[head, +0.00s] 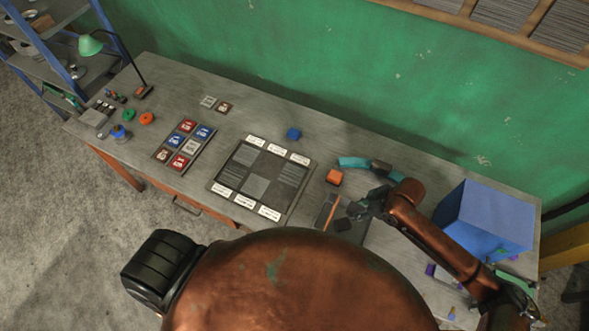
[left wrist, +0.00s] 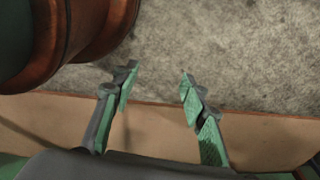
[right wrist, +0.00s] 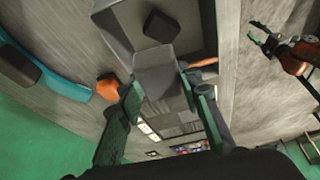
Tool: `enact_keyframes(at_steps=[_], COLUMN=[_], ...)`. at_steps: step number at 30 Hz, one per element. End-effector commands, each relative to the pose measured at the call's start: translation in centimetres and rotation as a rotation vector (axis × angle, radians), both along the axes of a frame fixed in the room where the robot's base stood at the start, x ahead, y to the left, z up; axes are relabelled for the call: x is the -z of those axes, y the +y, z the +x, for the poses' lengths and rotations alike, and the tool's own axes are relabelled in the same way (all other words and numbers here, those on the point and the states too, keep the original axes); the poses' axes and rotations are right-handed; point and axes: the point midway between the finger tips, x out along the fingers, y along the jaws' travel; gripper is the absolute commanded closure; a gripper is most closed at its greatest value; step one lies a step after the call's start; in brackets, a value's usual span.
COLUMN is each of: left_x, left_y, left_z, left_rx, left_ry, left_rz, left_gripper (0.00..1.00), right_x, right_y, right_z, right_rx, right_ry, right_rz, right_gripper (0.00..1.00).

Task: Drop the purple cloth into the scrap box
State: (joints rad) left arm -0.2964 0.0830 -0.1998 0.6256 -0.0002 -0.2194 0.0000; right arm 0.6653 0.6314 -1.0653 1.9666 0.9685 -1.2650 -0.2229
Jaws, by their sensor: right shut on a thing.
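A small purple patch (head: 430,269) shows on the table beside my right arm; I cannot tell whether it is the cloth. A large blue box (head: 485,222) stands at the table's right end; I see no label on it. My right gripper (head: 366,207) is low over a dark tray. In the right wrist view the right gripper (right wrist: 162,95) is shut on a grey flat-faced piece (right wrist: 156,70). My left gripper (left wrist: 154,85) is open and empty, away from the table top, with floor beyond its fingers.
Near the right gripper are an orange block (head: 334,177), a teal curved strip (head: 353,162) and dark blocks. The dark tray (right wrist: 120,30) also shows in the right wrist view. A framed board (head: 264,172) with white labels and a card panel (head: 185,145) lie further left. A green wall stands behind.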

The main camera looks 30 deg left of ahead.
Motion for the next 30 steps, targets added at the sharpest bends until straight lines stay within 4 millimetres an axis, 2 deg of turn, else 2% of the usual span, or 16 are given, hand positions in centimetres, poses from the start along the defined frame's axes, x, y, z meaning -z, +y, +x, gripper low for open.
enact_keyframes(at_steps=[1, 3, 7, 18, 24, 30], left_x=[-0.9, -1.1, -0.6, 3.4, 5.5, 6.0], left_y=[-0.1, -0.1, -0.2, -0.3, -0.3, -0.4], left_z=[0.8, 1.2, 0.8, -1.8, -1.4, -0.5], left_rx=[0.001, 0.003, 0.001, -0.005, -0.004, -0.002], left_ry=[-0.011, -0.016, -0.01, 0.023, 0.019, 0.008], left_rz=[-0.001, -0.002, -0.002, -0.003, -0.003, -0.004], left_gripper=[0.6, 0.6, 0.6, 0.6, 0.6, 0.6], right_x=[-0.3, 0.0, 0.6, 4.0, 5.9, 6.3], right_y=[0.4, 0.9, 1.1, 1.0, 1.0, 1.0], right_z=[-0.2, -0.5, -0.6, -0.6, -0.6, -0.6], right_rx=[-0.03, -0.064, -0.084, -0.083, -0.082, -0.081], right_ry=[0.0, 0.001, 0.0, -0.001, -0.001, -0.002], right_rz=[-0.001, -0.001, -0.001, -0.001, -0.001, -0.001], right_gripper=[0.92, 0.92, 0.92, 0.92, 0.92, 0.92])
